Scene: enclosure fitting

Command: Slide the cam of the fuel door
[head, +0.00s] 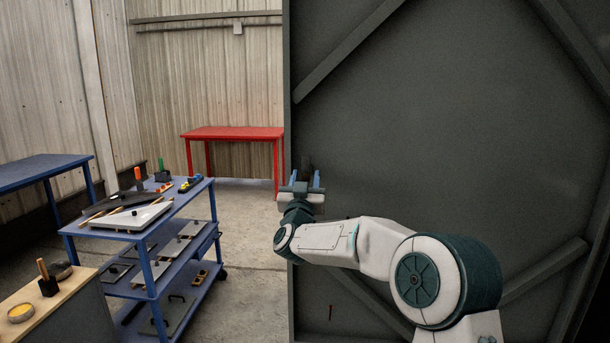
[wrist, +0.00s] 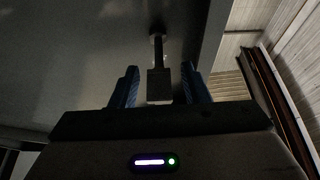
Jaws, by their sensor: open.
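The fuel door is a large dark grey panel (head: 440,130) with diagonal braces, filling the right of the head view; its surface also shows in the wrist view (wrist: 70,60). The cam (wrist: 159,84) is a dark block on a thin stem fixed to the door near its edge. In the wrist view my gripper (wrist: 160,84) is open, with one blue finger on each side of the block and gaps visible on both sides. In the head view my gripper (head: 302,182) is at the door's left edge, where the cam is mostly hidden or too dark to make out.
A blue cart (head: 150,262) with tools and flat parts stands left of my arm. A red table (head: 232,133) is at the back, a blue table (head: 40,172) at the far left. A wooden-topped bench (head: 60,300) is at the lower left. Concrete floor is clear between cart and door.

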